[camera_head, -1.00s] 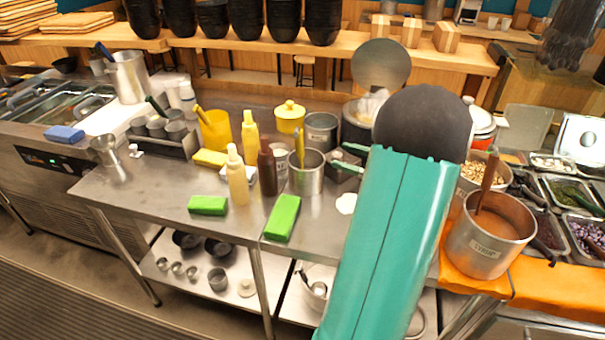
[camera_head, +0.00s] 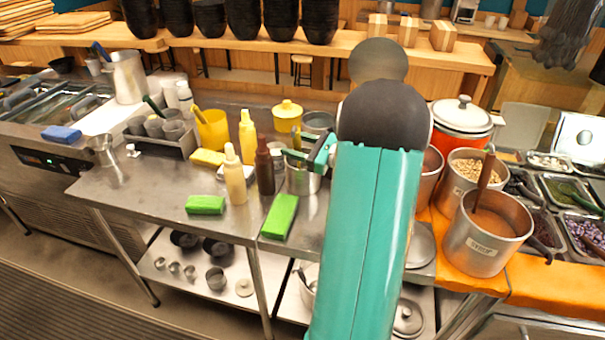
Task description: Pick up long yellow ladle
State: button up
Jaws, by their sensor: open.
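My forearm and the gripper hide part of the pot.
Brown (camera_head: 265,167) and pale yellow (camera_head: 235,178) bottles stand just left of the pot. Green blocks (camera_head: 279,217) lie in front. A yellow pitcher (camera_head: 213,131) with a yellow handle in it is farther left.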

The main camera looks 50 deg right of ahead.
grip_shut()
jog(key=shift+r, duration=0.1)
